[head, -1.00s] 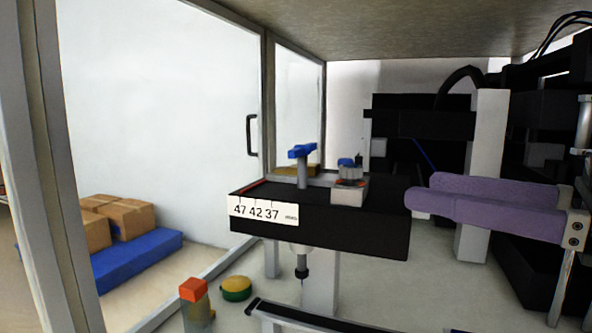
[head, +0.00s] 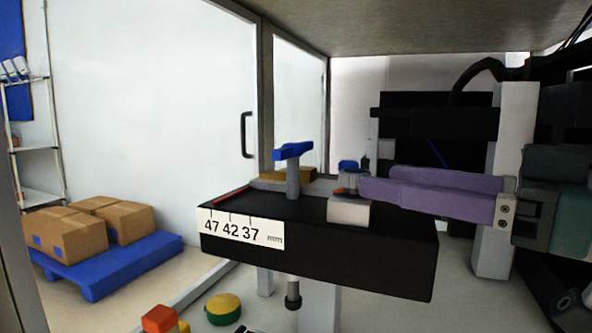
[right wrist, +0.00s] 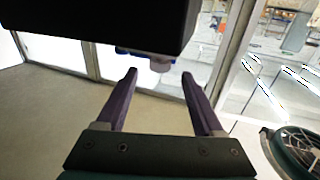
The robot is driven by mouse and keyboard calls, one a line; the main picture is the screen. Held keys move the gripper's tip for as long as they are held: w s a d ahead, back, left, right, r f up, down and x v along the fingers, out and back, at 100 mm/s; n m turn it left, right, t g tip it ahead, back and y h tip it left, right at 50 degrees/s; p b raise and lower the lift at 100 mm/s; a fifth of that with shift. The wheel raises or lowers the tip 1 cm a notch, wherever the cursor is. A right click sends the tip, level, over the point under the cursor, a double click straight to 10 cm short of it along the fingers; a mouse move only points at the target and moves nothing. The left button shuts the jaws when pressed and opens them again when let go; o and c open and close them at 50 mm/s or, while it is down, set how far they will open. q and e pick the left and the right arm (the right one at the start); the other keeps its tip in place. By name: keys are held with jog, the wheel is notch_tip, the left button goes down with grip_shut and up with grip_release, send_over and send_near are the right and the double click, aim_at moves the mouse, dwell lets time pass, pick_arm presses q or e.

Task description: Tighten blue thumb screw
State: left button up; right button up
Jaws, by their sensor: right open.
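A blue T-shaped thumb screw (head: 293,151) stands on a grey post on top of the black block (head: 330,245). A smaller blue knob (head: 348,165) sits above a grey clamp piece (head: 349,209) to its right. I cannot tell which blue part the task means. My right gripper (head: 364,191) has long purple fingers and comes in from the right, its tips close to the clamp piece. In the right wrist view the fingers (right wrist: 160,75) are apart and empty, with blue and grey parts (right wrist: 150,57) just beyond the tips. Contact cannot be made out. My left gripper is not in view.
A white scale label (head: 240,230) is on the black block's front. Below are an orange-red button (head: 160,319) and a green-yellow button (head: 223,309). A glass panel with a black handle (head: 246,135) stands behind left; boxes (head: 65,236) lie on a blue pallet (head: 120,265).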

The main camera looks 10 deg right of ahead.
aim_at(355, 171)
jog(key=shift+p+x, duration=0.6)
jog(key=shift+x, duration=2.1)
grip_shut()
